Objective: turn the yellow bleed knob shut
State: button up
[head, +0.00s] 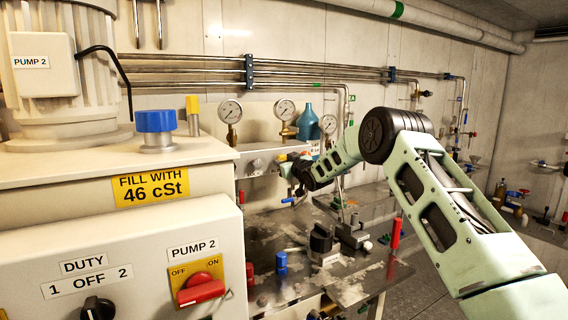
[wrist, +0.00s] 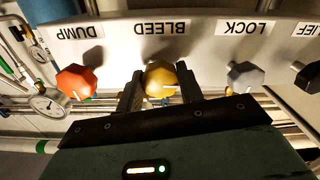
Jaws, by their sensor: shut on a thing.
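The yellow bleed knob (wrist: 160,79) sits under the BLEED label in the middle of the wrist view, where the picture is upside down. My gripper (wrist: 158,90) has one dark finger on each side of the knob and is shut on it. In the head view my gripper (head: 290,172) is small at the valve panel on the back wall, and the knob is hard to make out there.
In the wrist view an orange-red DUMP knob (wrist: 76,81) is to the left and a grey LOCK knob (wrist: 245,76) to the right, both close to my fingers. A black knob (wrist: 307,76) is further right. A blue bottle (head: 308,122) stands near my gripper. The wet bench (head: 262,228) holds several small parts.

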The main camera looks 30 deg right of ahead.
jog(key=m+b, duration=0.1)
jog(key=m, duration=0.3)
jog(key=shift+f+m+b, duration=0.1)
jog(key=shift+m+b, duration=0.25)
jog(key=shift+m, duration=0.05)
jog(key=m+b, duration=0.1)
jog(key=m, duration=0.3)
jog(key=m+b, duration=0.2)
jog(key=m, duration=0.2)
jog(key=shift+m, duration=0.4)
jog(key=shift+a+m+b, duration=0.1)
jog(key=shift+m+b, duration=0.9)
jog(key=shift+m, duration=0.8)
jog(key=o, duration=1)
